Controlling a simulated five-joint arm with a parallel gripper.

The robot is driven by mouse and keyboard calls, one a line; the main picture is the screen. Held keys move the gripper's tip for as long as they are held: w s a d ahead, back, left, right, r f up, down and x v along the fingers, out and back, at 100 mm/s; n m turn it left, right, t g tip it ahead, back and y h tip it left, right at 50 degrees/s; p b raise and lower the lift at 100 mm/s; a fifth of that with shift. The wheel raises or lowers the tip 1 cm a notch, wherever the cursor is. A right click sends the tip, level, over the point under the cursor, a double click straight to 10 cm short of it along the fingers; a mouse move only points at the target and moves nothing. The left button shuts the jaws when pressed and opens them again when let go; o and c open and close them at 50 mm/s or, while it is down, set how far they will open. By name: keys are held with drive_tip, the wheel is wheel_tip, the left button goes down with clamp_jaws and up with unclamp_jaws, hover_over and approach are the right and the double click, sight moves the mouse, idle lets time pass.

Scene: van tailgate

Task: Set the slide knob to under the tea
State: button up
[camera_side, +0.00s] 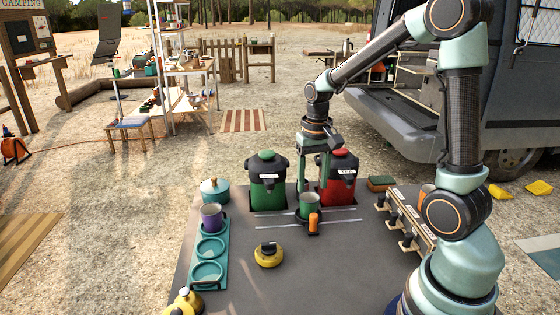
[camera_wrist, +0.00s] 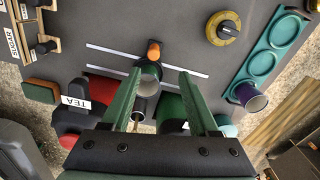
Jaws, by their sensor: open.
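The slide knob is an orange upright peg (camera_side: 314,222) on a dark carriage on two pale rails (camera_side: 275,221); it also shows in the wrist view (camera_wrist: 153,50). A green mug (camera_side: 307,206) sits just behind the knob, in front of the gap between two dispensers. The red dispenser (camera_side: 338,180) stands right of it in the side view; its label reads TEA in the wrist view (camera_wrist: 76,103). A green dispenser (camera_side: 267,183) stands to the left. My gripper (camera_side: 312,192) is open, pointing down, with its fingers near the mug. Whether they touch it is unclear.
A teal tray (camera_side: 207,272) with round wells holds a purple mug (camera_side: 212,217) at the left. A yellow-and-black round item (camera_side: 268,255) lies in front of the rails. A wooden rack with labels (camera_side: 407,226) and a sponge (camera_side: 381,183) are at the right.

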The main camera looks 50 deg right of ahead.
sight(314, 215)
drive_tip(key=f, duration=0.8)
drive_tip(key=d+f, duration=0.1)
drive_tip(key=f, duration=0.4)
drive_tip(key=shift+s, duration=0.15)
clamp_jaws()
idle(1.1)
